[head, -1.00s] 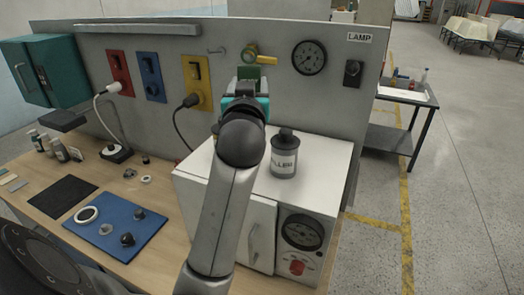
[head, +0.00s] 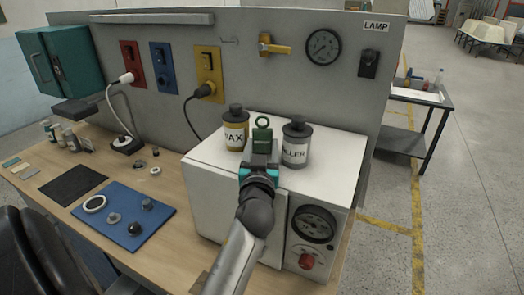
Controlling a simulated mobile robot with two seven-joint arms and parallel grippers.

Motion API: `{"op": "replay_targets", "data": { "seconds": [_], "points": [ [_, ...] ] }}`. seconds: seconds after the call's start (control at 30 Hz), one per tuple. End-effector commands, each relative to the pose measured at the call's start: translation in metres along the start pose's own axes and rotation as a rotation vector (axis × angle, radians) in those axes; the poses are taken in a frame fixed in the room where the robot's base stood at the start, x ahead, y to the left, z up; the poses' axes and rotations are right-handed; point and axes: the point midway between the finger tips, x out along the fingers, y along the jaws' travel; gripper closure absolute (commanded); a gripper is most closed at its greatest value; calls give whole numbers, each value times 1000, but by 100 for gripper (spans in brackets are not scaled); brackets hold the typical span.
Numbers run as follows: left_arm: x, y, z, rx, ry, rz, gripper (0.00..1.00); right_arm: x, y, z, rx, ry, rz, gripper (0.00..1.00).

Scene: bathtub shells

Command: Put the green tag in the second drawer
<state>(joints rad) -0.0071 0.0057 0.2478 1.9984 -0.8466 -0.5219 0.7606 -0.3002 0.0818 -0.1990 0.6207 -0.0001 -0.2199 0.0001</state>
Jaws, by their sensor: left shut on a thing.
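The green tag (head: 262,129), with a ring at its top, stands upright in the fingers of my left gripper (head: 263,147). The gripper is shut on it, over the top of the white cabinet (head: 210,152), between the WAX jar (head: 236,133) and a grey jar (head: 297,143) whose label is partly hidden. I cannot tell the exact height of the tag above the cabinet top. My left arm hides part of the cabinet front. No drawer can be made out. My right gripper is not in view.
Behind stands a grey panel with a yellow lever (head: 272,47), a gauge (head: 324,47), switches and an empty hook (head: 229,41). A teal wall box (head: 55,62) hangs at the left. A blue mat (head: 122,212) with round parts lies on the bench.

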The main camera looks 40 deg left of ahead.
Motion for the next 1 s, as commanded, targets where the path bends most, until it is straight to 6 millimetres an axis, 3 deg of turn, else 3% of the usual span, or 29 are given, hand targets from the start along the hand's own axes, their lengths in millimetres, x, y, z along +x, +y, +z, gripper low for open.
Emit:
{"op": "replay_targets", "data": {
  "seconds": [0.4, 0.43, 0.5, 1.0],
  "points": [
    [0, 0, 6, -2, 1, 0, 95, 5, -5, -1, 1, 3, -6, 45],
    [0, 0, 5, -1, 0, 0, 36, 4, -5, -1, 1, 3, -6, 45],
    [0, 0, 5, -1, 1, 0, 28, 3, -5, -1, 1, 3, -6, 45],
    [2, 1, 3, -1, 0, 3, 26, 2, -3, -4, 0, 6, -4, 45]
  ]
}}
